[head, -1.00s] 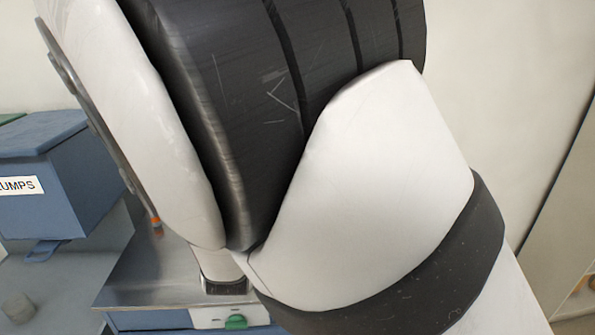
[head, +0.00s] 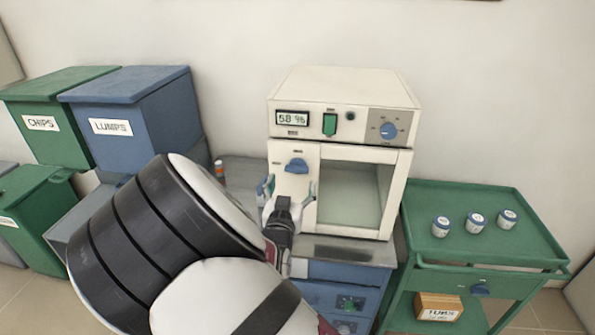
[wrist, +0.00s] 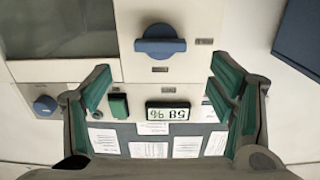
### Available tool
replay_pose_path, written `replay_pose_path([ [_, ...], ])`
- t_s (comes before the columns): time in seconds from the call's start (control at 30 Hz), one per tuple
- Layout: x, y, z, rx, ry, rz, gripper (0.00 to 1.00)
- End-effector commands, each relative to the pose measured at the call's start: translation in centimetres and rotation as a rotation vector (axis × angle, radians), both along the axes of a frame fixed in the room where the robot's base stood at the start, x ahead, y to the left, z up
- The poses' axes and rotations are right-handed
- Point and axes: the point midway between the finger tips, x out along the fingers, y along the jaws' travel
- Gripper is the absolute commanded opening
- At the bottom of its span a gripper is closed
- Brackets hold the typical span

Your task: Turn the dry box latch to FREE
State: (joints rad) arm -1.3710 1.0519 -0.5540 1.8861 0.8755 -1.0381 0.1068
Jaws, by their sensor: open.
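The dry box (head: 342,118) is a cream cabinet with a glass door (head: 350,198) that looks closed. Its latch (head: 296,165) is a blue knob on the front panel left of the glass. In the wrist view, which looks upside down, the latch (wrist: 160,47) has its bar roughly horizontal. Small labels beside and below it there are too small to read. My gripper (head: 288,190) is in front of the panel, just below the latch in the head view. Its green-padded fingers (wrist: 160,82) are spread wide and empty, apart from the latch.
A 58 % display (head: 292,118), green switch (head: 330,124) and blue dial (head: 388,131) sit above the door. A green cart (head: 490,255) with three small jars stands right. Blue LUMPS (head: 125,100) and green CHIPS (head: 45,105) bins stand left.

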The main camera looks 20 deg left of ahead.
Motion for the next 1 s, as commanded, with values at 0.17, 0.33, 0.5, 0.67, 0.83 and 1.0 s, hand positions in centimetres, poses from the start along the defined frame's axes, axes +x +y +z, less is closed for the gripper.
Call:
replay_pose_path([
  [0.17, 3.4, 0.8, 0.0, 0.001, -0.002, -0.001, 0.77],
  [0.33, 5.6, 1.4, 0.0, 0.000, 0.000, 0.000, 0.77],
  [0.5, 6.7, 1.6, 0.0, -0.001, 0.001, 0.000, 0.77],
  [0.67, 6.9, 1.6, 0.0, -0.001, 0.001, 0.000, 0.77],
  [0.83, 6.9, 1.6, 0.0, 0.000, 0.001, 0.000, 0.72],
  [1.0, 6.9, 1.6, 0.0, 0.000, 0.001, 0.000, 0.34],
])
